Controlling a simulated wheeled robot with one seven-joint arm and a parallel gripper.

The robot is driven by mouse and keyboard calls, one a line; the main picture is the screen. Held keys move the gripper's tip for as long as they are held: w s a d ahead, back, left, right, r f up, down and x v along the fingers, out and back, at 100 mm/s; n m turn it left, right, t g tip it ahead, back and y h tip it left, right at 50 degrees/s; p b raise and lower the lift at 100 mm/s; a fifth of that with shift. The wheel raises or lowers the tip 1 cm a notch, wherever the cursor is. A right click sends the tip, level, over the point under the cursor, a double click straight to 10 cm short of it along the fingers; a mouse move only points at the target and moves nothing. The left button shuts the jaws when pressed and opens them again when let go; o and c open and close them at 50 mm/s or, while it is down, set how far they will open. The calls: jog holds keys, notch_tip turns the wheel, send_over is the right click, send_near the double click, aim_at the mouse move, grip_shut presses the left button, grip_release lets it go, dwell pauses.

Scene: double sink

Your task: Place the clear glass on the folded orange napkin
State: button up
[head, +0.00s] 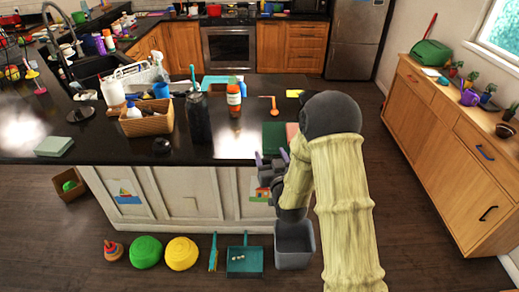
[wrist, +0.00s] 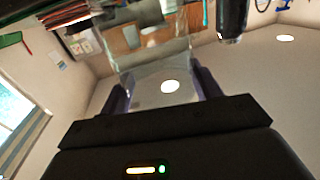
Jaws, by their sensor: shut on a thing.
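My gripper (head: 271,160) is at the near edge of the dark counter, in front of the cabinet side. In the wrist view its two fingers (wrist: 162,88) close on the sides of a clear glass (wrist: 155,66). The glass is hard to make out in the head view. A salmon-orange folded cloth (head: 292,131), seemingly the orange napkin, lies on the counter near its edge, just beyond my gripper. My arm partly hides it. A dark green folded cloth (head: 274,135) lies beside it on the left.
A dark bottle (head: 198,118) and an orange bottle (head: 233,97) stand left of the cloths. A wicker basket (head: 148,122) is farther left. A small dark object (head: 161,145) lies near the counter edge. A grey bin (head: 294,244) stands on the floor below.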

jog(key=s+d+f+m+h+b, duration=0.1)
jog(key=s+d+f+m+h, duration=0.1)
jog(key=d+f, duration=0.6)
jog(key=shift+s+d+f+h+b, duration=0.3)
jog(key=shift+s+d+h, duration=0.35)
jog(key=shift+s+h, duration=0.1)
jog(key=shift+w, duration=0.1)
